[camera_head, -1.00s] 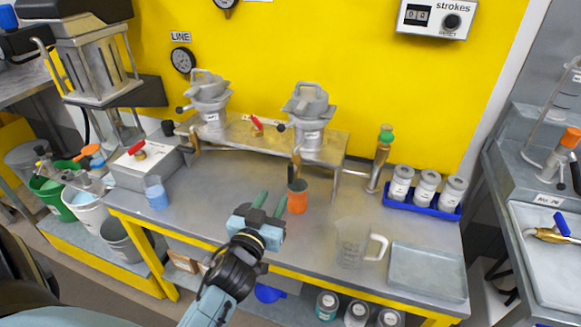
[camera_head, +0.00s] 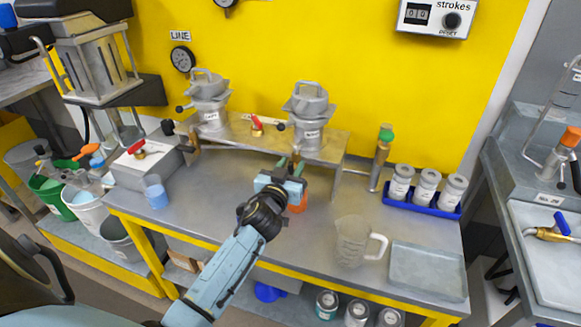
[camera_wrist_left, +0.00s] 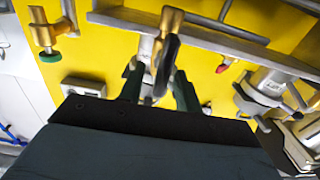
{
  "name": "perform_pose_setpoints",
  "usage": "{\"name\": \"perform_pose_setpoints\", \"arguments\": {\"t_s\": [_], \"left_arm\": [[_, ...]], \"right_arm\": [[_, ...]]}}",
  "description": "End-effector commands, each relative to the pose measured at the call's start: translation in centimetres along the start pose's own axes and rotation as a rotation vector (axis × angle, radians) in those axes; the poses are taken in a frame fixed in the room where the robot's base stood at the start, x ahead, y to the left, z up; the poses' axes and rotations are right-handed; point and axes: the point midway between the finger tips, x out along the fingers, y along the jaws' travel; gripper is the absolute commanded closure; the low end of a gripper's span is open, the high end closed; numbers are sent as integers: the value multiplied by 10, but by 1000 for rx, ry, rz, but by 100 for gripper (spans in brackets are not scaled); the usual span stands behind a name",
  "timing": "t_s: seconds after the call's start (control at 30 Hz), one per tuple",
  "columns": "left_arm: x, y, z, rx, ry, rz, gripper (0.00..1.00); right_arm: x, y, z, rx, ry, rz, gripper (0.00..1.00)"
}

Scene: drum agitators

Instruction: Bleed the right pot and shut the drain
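The right pot (camera_head: 308,105) stands lidded on the metal shelf (camera_head: 335,148). Below it, the brass drain fitting (camera_wrist_left: 171,20) and its dark lever (camera_wrist_left: 167,62) show in the left wrist view. My left gripper (camera_head: 284,170) is at the drain beneath the pot, and its body hides most of the fitting in the head view. Its green fingers (camera_wrist_left: 158,90) are apart, with the dark lever between or just in front of them; I cannot tell whether they touch it. An orange cup (camera_head: 298,203) stands below, partly hidden by the gripper. My right gripper is out of view.
The left pot (camera_head: 210,100) and a red-handled valve (camera_head: 257,126) sit on the same shelf. A clear jug (camera_head: 352,240), a metal tray (camera_head: 428,270) and a blue rack of jars (camera_head: 422,205) are to the right. A small beaker (camera_head: 156,192) stands left.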

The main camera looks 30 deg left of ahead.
Motion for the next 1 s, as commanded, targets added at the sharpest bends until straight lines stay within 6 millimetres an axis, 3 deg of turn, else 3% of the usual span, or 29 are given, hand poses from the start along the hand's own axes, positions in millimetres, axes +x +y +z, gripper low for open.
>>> {"name": "perform_pose_setpoints", "arguments": {"t_s": [0.17,0.43,0.77,1.0], "left_arm": [[0,0,0,0,0,0,66],[0,0,0,0,0,0,100],[0,0,0,20,-1,0,100],[0,3,1,132,0,0,100]], "right_arm": [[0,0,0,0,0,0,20],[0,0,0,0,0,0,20],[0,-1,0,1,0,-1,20],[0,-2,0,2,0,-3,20]]}}
